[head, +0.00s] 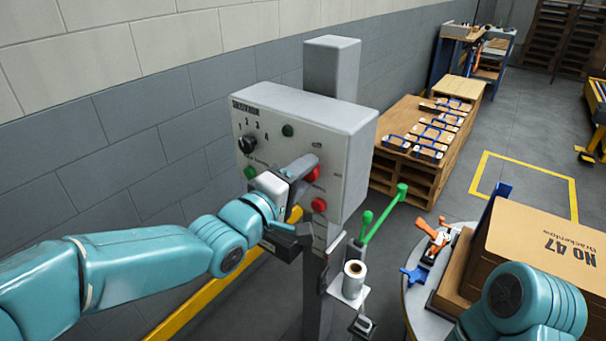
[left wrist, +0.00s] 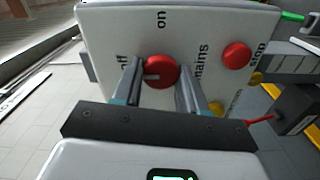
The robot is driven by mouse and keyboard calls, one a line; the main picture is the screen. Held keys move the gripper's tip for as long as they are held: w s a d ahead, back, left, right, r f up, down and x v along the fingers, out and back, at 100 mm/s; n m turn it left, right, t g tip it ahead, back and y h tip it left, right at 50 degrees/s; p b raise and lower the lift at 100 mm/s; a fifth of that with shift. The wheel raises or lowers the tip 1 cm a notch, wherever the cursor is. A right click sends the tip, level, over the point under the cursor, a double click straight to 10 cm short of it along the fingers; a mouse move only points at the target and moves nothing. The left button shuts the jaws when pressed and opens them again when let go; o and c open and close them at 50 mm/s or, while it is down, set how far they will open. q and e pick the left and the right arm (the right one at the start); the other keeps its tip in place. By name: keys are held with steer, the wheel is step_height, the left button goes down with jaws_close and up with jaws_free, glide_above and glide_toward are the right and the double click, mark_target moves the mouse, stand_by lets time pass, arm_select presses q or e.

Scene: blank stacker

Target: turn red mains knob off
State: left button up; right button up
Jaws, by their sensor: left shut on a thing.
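The red mains knob (left wrist: 161,71) is on the front of the grey control box (head: 345,150), and in the head view it shows (head: 314,173) partly behind my left gripper. My left gripper (left wrist: 161,84) has one finger on each side of the knob and is shut on it. In the left wrist view a grey mark on the knob points left, toward the side with the "off" label (left wrist: 124,62). The "on" label (left wrist: 160,19) is at the top. My right gripper is out of the frames; only part of my right arm shows.
A red stop button (left wrist: 237,55) sits beside the knob. The box also has a black selector (head: 247,144) and green buttons (head: 288,130). A cardboard box (head: 535,250) stands at right.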

arm_select(q)
steer(key=shift+f, duration=0.1)
steer(key=o, duration=1.1)
steer(key=shift+c, duration=0.2)
steer(key=b+v, duration=0.1)
steer(key=v, duration=1.5)
steer(key=shift+s, duration=0.2)
steer(key=shift+a, duration=0.25)
